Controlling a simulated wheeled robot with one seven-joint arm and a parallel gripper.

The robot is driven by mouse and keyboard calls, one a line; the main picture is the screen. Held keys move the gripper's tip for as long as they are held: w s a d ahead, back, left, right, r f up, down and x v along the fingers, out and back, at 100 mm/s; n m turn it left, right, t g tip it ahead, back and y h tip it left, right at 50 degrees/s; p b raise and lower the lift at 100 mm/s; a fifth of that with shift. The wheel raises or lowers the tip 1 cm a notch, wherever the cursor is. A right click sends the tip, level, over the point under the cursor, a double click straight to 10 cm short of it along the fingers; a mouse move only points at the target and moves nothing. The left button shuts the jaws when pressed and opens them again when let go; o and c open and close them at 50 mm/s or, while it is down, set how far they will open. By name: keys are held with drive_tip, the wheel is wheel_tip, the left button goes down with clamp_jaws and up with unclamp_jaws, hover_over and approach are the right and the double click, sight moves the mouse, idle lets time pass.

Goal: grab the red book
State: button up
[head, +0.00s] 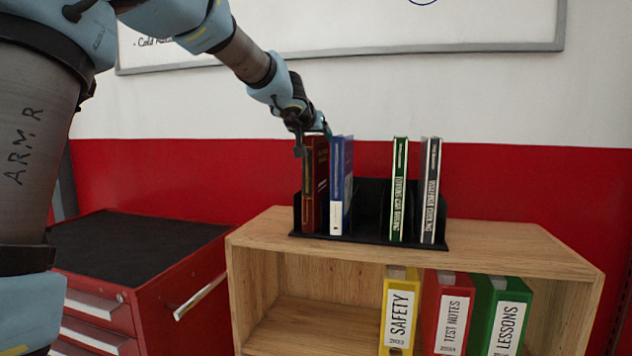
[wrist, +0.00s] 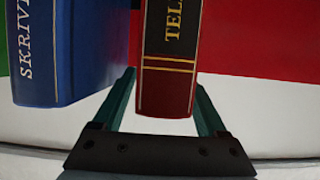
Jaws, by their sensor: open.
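The red book (head: 315,185) stands upright at the left end of a black book rack (head: 372,207) on the wooden shelf. In the wrist view the red book (wrist: 169,75) shows its dark spine with gold lettering. My gripper (head: 312,142) is at the top of the red book. In the wrist view my gripper (wrist: 166,103) is open, with one teal finger on each side of the red book. I cannot tell whether the fingers touch it. The left finger lies between the red book and the blue book (wrist: 72,50).
The blue book (head: 341,185) stands close to the right of the red one. A green book (head: 398,190) and a grey book (head: 430,190) stand further right. Binders (head: 452,312) fill the lower shelf's right side. A red tool cabinet (head: 140,280) stands left.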

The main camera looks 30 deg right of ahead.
clamp_jaws()
idle(0.6)
idle(0.8)
drive_tip(key=shift+r, duration=0.15)
